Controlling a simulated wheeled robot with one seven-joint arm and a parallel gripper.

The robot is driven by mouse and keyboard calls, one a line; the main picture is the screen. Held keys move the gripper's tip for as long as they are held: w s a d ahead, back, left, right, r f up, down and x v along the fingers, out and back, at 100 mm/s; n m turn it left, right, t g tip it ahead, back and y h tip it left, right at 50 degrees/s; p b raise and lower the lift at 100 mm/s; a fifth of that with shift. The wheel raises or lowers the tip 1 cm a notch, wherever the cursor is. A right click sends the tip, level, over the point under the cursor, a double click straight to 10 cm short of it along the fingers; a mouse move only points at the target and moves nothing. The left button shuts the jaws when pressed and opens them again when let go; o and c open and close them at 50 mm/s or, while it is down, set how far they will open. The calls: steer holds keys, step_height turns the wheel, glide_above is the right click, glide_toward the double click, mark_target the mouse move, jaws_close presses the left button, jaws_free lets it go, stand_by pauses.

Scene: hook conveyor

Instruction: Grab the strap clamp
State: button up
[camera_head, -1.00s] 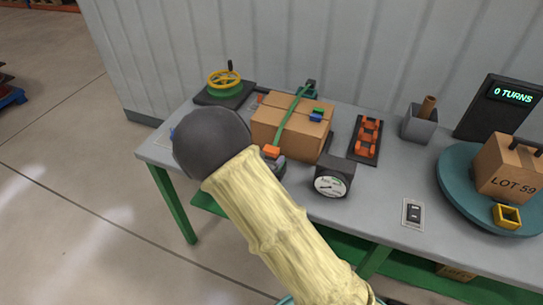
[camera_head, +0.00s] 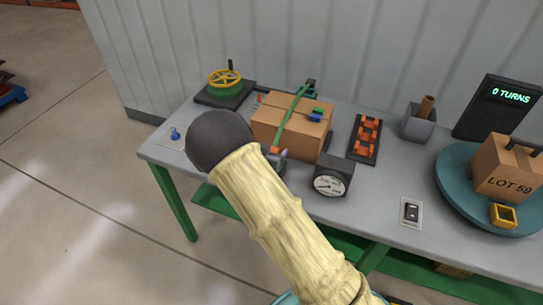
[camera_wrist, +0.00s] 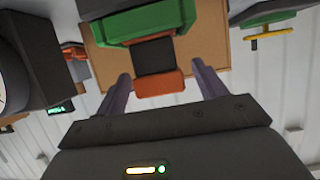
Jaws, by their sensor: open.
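The strap clamp, a green body with a black middle and an orange end, shows close up in the wrist view (camera_wrist: 158,52). In the head view only its orange part (camera_head: 270,149) shows, low on the near side of the cardboard box (camera_head: 293,127). A green strap (camera_head: 291,117) runs over that box. My gripper (camera_wrist: 163,78) is open, with one finger on each side of the clamp's orange end and visible gaps between. In the head view my gripper (camera_head: 279,156) is mostly hidden behind my dark wrist.
A gauge (camera_head: 331,181) stands right of my gripper. A rack of orange pieces (camera_head: 366,138) lies behind it. A yellow-rimmed handwheel (camera_head: 224,79) is at the back left. A turntable (camera_head: 455,177) carries a LOT 59 box (camera_head: 507,166). A blue peg (camera_head: 175,133) stands at the left edge.

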steer(key=shift+c, duration=0.4)
steer(key=c, duration=1)
steer(key=shift+c, duration=0.2)
steer(key=shift+r, duration=0.1)
step_height(320, 180, up, 10)
steer(key=shift+f+b, duration=0.1)
steer(key=shift+b, duration=0.3)
